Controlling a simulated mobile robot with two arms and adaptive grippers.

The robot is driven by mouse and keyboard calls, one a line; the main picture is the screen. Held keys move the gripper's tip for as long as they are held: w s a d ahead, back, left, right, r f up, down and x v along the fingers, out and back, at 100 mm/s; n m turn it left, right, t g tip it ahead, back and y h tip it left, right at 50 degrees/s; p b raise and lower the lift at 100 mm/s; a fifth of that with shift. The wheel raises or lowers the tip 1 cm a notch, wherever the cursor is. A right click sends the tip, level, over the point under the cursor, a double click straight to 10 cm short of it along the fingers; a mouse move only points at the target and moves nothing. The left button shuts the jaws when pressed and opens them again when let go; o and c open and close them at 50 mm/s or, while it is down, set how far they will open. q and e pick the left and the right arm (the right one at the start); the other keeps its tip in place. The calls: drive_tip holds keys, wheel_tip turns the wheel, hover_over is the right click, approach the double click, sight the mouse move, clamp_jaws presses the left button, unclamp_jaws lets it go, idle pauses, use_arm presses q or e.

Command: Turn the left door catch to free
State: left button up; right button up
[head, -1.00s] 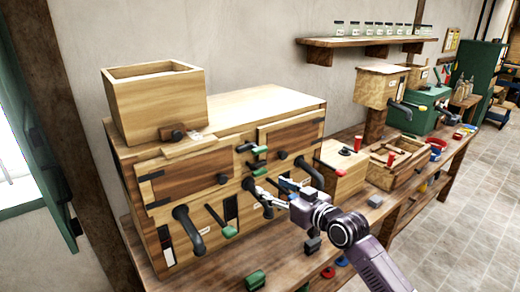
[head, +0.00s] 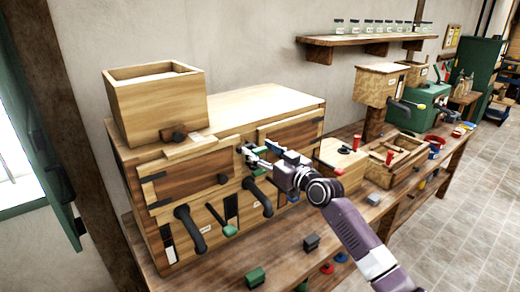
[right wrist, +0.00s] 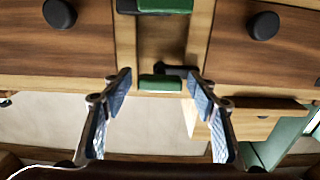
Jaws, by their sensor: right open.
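The cabinet's left door (head: 185,180) and right door (head: 300,135) are shut. The right wrist view looks upside down, with the left door (right wrist: 250,55) on its right. There a green-gripped catch (right wrist: 160,82) lies level across the post between the doors, its black part towards the left door. It appears to be the left door catch. A second green-gripped catch (right wrist: 165,5) shows at the top edge. My left gripper is out of view.
Door knobs (right wrist: 60,13) (right wrist: 263,25) stick out on both sides. Below the doors are curved black handles (head: 189,228) and a green-tipped lever (head: 230,231). An open wooden box (head: 155,105) stands on the cabinet. Small blocks (head: 311,242) lie on the bench.

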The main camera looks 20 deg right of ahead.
drive_tip(key=shift+c, duration=0.2)
drive_tip(key=c, duration=1.2)
drive_tip(key=shift+o, duration=0.2)
drive_tip(key=m, duration=0.2)
drive_tip(key=shift+m, duration=0.4)
drive_tip(key=m, duration=0.3)
drive_tip(key=shift+w+m, duration=0.1)
drive_tip(key=shift+m, duration=0.2)
drive_tip(key=m+p, duration=0.1)
drive_tip(key=m, duration=0.2)
drive_tip(key=shift+d+m, duration=0.1)
drive_tip(key=shift+m, duration=0.2)
drive_tip(key=shift+m+p, duration=0.6)
drive_tip(key=shift+m, duration=1.3)
drive_tip(key=shift+f, duration=0.1)
